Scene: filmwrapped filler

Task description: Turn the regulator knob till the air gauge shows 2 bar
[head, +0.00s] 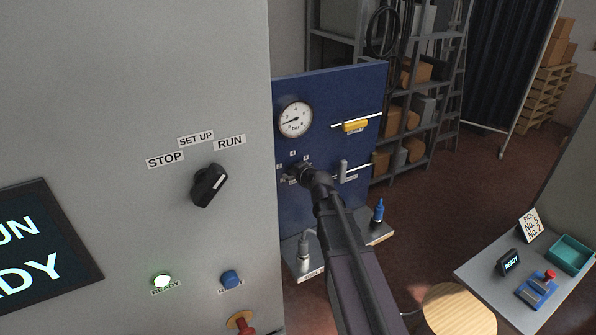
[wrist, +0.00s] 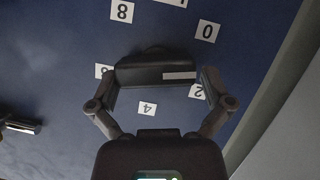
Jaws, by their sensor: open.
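The air gauge (head: 295,119) is a round white dial on the blue panel. Its dark needle points left and slightly down; the small figures are too unclear for an exact reading. In the wrist view the regulator knob (wrist: 153,76) is a dark bar handle with a white mark at its right end. The mark points right, between the 0 and 2 labels, nearer 2. My gripper (wrist: 160,82) is open, with one finger at each end of the bar; contact is unclear. In the head view my gripper (head: 302,174) largely hides the knob.
A yellow-handled valve (head: 355,126) and a grey lever (head: 343,170) are right of the knob. The grey cabinet (head: 120,90) with its selector switch (head: 209,185) stands close on the left. A shelf (head: 306,267) with a fitting juts out below.

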